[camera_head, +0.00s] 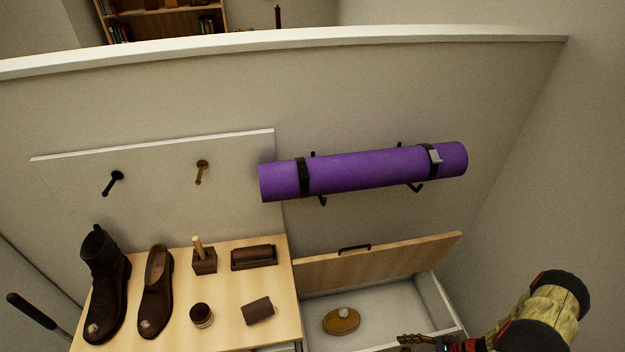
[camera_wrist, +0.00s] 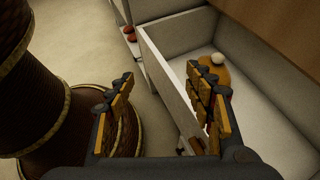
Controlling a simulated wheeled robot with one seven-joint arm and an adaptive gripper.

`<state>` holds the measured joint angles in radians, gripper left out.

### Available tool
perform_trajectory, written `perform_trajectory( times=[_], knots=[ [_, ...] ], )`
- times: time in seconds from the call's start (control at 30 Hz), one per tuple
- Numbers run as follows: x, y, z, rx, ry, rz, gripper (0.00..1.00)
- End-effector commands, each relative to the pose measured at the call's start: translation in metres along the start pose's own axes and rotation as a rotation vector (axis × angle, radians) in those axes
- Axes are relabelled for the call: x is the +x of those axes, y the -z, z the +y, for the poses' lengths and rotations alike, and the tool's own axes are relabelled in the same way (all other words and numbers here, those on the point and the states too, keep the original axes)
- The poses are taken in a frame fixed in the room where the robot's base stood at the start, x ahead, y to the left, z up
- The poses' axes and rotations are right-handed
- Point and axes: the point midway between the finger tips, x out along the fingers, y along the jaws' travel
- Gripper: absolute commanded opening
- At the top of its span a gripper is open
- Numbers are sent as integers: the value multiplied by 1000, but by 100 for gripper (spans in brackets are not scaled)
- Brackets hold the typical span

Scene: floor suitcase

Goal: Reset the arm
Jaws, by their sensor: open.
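My gripper (camera_wrist: 165,95) shows in the wrist view with its two fingers spread apart and nothing between them. It is at the near wall of an open white chest (camera_wrist: 165,70), with the right finger overlapping the inside of the chest in the picture. In the head view my gripper (camera_head: 425,342) is at the bottom edge, by the chest's front right, mostly cut off. The chest (camera_head: 440,300) has its wooden lid (camera_head: 380,262) raised. A round yellowish-brown object with a pale knob (camera_head: 341,320) lies on the chest floor; it also shows in the wrist view (camera_wrist: 222,72).
A purple rolled mat (camera_head: 365,172) hangs on wall hooks above the chest. Two wall pegs (camera_head: 201,172) are at left. Bare floor (camera_wrist: 80,55) shows left of the chest in the wrist view.

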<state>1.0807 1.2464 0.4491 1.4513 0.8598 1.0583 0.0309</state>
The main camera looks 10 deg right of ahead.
Motion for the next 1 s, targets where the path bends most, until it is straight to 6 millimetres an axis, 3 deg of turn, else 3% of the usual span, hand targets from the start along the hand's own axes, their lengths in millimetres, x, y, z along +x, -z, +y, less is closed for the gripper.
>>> perform_trajectory(
  times=[0.5, 1.0],
  knots=[
    [-80, -121, -2, -380, -323, 215, 53],
    [-125, -250, 2, -785, -573, 458, 53]
  ],
)
